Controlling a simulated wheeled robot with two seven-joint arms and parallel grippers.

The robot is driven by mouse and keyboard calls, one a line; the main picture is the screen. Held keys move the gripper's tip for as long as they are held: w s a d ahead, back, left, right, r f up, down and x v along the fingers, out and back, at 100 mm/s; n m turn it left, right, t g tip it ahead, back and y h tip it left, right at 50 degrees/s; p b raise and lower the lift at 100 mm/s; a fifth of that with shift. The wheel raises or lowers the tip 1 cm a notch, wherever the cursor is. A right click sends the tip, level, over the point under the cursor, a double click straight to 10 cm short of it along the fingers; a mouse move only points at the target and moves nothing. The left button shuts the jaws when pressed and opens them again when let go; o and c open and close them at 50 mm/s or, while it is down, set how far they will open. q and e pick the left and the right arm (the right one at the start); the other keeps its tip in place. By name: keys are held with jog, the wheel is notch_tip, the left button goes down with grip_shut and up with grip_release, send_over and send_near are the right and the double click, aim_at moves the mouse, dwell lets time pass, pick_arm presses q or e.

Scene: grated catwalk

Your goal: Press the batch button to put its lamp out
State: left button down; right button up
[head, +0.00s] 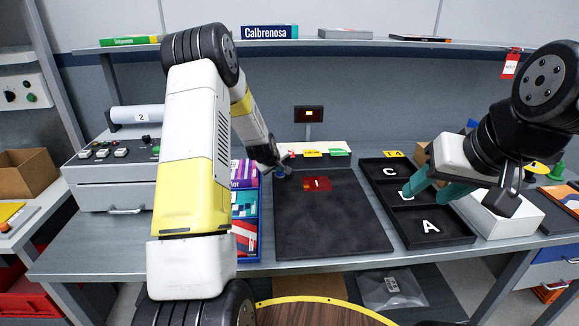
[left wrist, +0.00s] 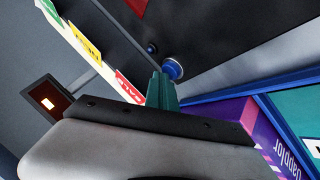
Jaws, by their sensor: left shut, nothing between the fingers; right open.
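A round blue button (left wrist: 173,68) sits at the edge of the dark work mat (head: 330,225); it also shows in the head view (head: 281,174). No label naming it as the batch button can be read. My left gripper (head: 278,168) is shut and empty. Its teal fingertips (left wrist: 161,84) are right beside the blue button; I cannot tell if they touch it. A small dark display (head: 308,114) behind the mat shows a lit spot, also in the left wrist view (left wrist: 47,103). My right gripper (head: 427,188) is open, over the black letter tray (head: 425,240).
Red, yellow and green tags (head: 312,153) stand along the mat's back edge. A red plate marked 1 (head: 317,183) lies on the mat. A blue tray with coloured packets (head: 246,200) is left of it. A white box (head: 515,222) stands right of the letter tray.

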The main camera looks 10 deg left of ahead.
aim_at(279, 174)
pick_arm(q)
jog(key=shift+r, duration=3.05)
jog(key=shift+s+d+r, duration=0.1)
jog(key=shift+r, duration=0.2)
jog(key=s+d+r+m+g+h, duration=0.1)
jog(key=s+d+r+m, duration=0.15)
jog(key=s+r, duration=0.6)
jog(key=s+d+r+m, duration=0.2)
jog(key=s+d+r, duration=0.1)
jog(key=s+r, duration=0.55)
jog(key=s+d+r+m+g, duration=0.2)
jog(key=s+m, duration=0.2)
jog(key=s, duration=2.1)
jog(key=shift+h, duration=0.4)
